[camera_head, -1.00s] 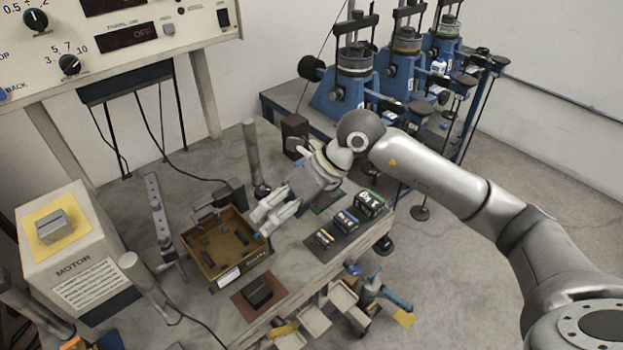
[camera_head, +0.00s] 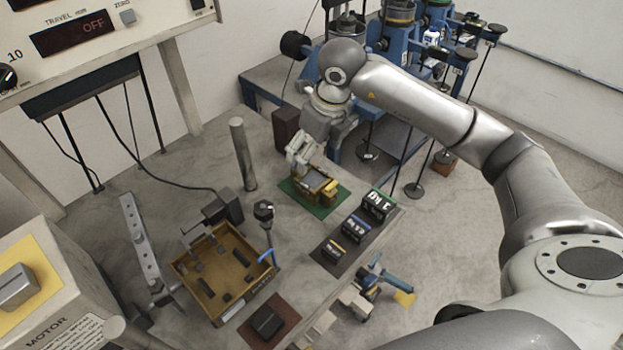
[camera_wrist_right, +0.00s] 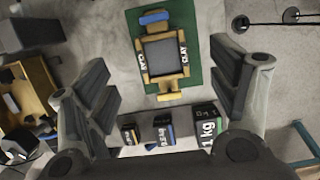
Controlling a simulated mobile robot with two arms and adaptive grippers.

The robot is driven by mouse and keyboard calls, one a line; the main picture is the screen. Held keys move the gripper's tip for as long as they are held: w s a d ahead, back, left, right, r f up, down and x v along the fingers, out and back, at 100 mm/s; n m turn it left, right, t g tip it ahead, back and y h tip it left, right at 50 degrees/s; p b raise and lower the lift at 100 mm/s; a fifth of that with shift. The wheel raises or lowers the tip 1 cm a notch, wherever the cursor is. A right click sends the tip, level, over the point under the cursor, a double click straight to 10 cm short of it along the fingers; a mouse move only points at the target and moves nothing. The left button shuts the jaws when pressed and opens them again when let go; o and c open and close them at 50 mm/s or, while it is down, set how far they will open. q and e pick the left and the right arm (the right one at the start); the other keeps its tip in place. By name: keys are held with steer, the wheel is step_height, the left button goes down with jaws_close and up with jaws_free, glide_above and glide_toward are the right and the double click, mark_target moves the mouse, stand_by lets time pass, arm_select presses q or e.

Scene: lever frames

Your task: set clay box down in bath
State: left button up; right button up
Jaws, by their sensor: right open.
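The clay box (camera_head: 318,184) is a yellow-framed box with a dark grey square top, resting on a green mat (camera_head: 289,190). In the right wrist view the clay box (camera_wrist_right: 166,55) shows "CLAY" on both sides, a blue tab at its far end and a yellow tab at its near end. My right gripper (camera_head: 306,160) is over the clay box, fingers spread wide to either side; I see no contact. The bath, seemingly the open brown tray (camera_head: 190,286), stands to the left with small dark parts inside. My left gripper is not in view.
Several labelled black weights (camera_head: 353,229) stand on a dark mat near the table edge. A dark block (camera_head: 267,320) lies on a brown mat in front of the tray.

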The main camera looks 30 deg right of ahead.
mark_target(314, 180)
steer(key=x, duration=0.1)
steer(key=b+x, duration=0.1)
steer(key=x, duration=0.1)
steer(key=shift+s+f, duration=0.2)
steer(key=shift+s, duration=0.15)
steer(key=b+x, duration=0.1)
steer(key=x, duration=0.1)
steer(key=s+b+x, duration=0.1)
steer(key=b+x, duration=0.1)
steer(key=shift+w+d+f, duration=0.1)
steer(key=shift+d+f, duration=0.05)
steer(key=shift+d, duration=0.05)
steer(key=shift+s+b+x, duration=0.2)
steer(key=shift+b+x, duration=0.7)
steer(key=shift+b, duration=0.15)
steer(key=shift+w+f+b, duration=0.1)
steer(key=shift+f+b, duration=0.2)
steer(key=shift+f, duration=0.25)
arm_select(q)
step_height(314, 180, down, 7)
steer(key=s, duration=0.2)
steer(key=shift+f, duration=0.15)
arm_select(e)
steer(key=shift+c, duration=0.2)
